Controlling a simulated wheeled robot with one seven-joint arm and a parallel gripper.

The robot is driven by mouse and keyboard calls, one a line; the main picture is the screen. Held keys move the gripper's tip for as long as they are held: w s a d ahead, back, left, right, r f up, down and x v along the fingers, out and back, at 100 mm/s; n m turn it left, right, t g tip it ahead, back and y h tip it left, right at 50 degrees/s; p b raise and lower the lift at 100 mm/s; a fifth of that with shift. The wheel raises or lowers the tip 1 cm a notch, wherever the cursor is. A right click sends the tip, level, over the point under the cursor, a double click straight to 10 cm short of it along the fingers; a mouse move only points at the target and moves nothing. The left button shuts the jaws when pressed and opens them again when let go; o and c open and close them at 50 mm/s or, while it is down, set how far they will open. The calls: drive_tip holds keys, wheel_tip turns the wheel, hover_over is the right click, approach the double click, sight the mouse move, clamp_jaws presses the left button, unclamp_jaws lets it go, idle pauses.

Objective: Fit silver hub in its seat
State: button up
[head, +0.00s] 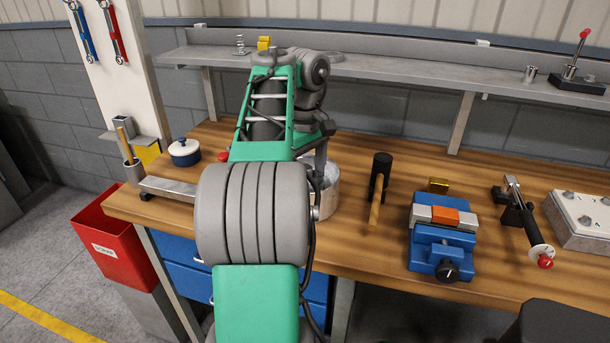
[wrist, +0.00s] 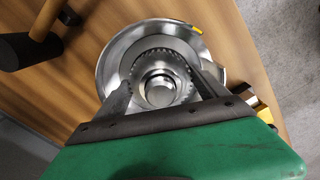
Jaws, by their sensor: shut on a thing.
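The silver hub (wrist: 160,72), a round metal part with a toothed rim, sits between the two fingers of my gripper (wrist: 160,88) in the wrist view. The gripper is shut on it. Around and beneath the hub shows a wide round silver housing (wrist: 113,58) with a raised rim. I cannot tell whether the hub touches the housing or is held above it. In the head view the housing (head: 329,195) stands on the bench, partly behind my arm. My arm hides the hub there, and most of the gripper.
A blue-white pot (head: 184,153) stands at left. A shelf (head: 400,73) runs behind.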

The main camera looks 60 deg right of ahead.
drive_tip(key=shift+r, duration=0.1)
drive_tip(key=o, duration=1.9)
drive_tip(key=shift+c, duration=0.2)
drive_tip(key=shift+o, duration=0.6)
wheel_tip(320, 180, up, 7)
drive_tip(key=p, duration=0.6)
drive_tip(key=shift+p, duration=0.4)
